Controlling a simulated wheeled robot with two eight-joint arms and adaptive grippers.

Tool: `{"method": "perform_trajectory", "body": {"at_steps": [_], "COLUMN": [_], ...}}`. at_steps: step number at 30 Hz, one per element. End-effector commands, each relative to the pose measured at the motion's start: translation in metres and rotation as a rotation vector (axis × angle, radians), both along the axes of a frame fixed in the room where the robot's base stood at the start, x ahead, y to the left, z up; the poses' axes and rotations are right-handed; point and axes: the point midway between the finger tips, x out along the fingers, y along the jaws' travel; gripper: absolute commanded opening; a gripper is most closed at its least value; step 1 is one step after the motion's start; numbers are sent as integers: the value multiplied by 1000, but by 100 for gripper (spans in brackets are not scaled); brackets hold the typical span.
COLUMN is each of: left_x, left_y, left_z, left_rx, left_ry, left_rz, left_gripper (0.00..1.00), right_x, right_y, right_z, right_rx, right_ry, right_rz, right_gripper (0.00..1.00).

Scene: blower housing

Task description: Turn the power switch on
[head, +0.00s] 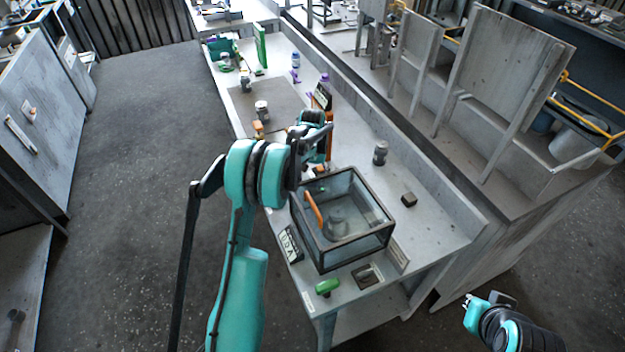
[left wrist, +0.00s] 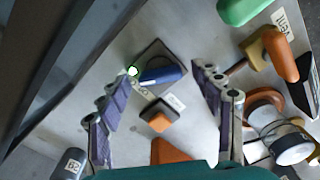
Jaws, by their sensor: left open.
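An orange block on a dark base (left wrist: 159,119) lies close below the lever.

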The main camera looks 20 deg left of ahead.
Motion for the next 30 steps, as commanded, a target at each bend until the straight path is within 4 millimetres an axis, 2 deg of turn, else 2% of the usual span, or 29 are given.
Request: {"method": "perform_trajectory", "body": {"at_steps": [4,7,15,21,25,30], "left_x": [0,0,0,0,0,0], "left_y": [0,0,0,0,0,0], "left_z": [6,20,78,110,118,120], "left_rx": [0,0,0,0,0,0], "left_ry": [0,0,0,0,0,0], "left_rz": [0,1,0,0,0,0], "left_gripper": [66,66,66,66,66,66], "right_x": [0,0,0,0,0,0], "right_y": [0,0,0,0,0,0], "right_z": [0,0,0,0,0,0], "right_rx": [0,0,0,0,0,0], "right_ry": [0,0,0,0,0,0], "right_rz": [0,0,0,0,0,0], "right_gripper": [0,0,0,0,0,0]}}
